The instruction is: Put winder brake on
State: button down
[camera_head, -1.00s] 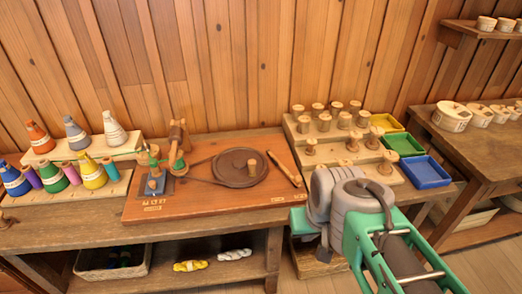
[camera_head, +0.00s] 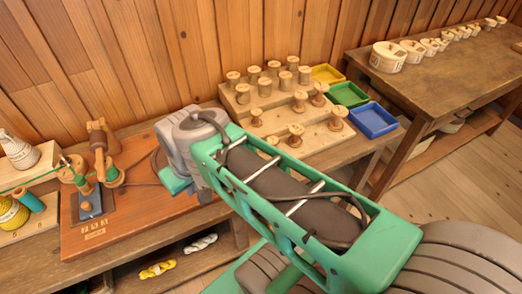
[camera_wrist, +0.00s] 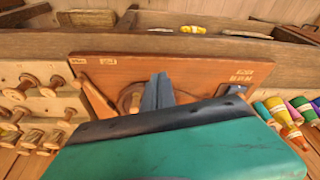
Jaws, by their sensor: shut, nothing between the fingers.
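The winder is a reddish-brown board (camera_head: 125,225) on the bench, with an upright spindle post (camera_head: 100,150) at its left. In the head view my arm hides the wheel and the board's right part.
A stepped rack of wooden spools (camera_head: 240,117) stands right of the winder, with yellow, green and blue trays (camera_head: 373,121) beside it. Thread cones (camera_head: 20,150) stand at the left. A second table (camera_head: 450,75) at the right carries a row of pale tubs. Yarn hanks lie on the lower shelf.

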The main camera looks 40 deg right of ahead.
jog(key=w+d+m+y+p, duration=0.1)
jog(key=w+d, duration=0.2)
jog(key=d, duration=0.4)
jog(key=w+d+m+y+p, duration=0.1)
jog(key=w+d+p, duration=0.1)
jog(key=d, duration=0.6)
jog(key=s+d+f+t, duration=0.1)
jog(key=s+d, duration=0.2)
jog(key=d, duration=0.3)
jog(key=s+d+f+m+t+y, duration=0.1)
jog(key=s+d, duration=0.2)
jog(key=d, duration=0.3)
jog(key=s+d+f+t+p, duration=0.1)
jog(key=s+d, duration=0.1)
jog(key=d, duration=0.4)
jog(key=shift+s+m, duration=0.3)
jog(key=shift+s, duration=0.1)
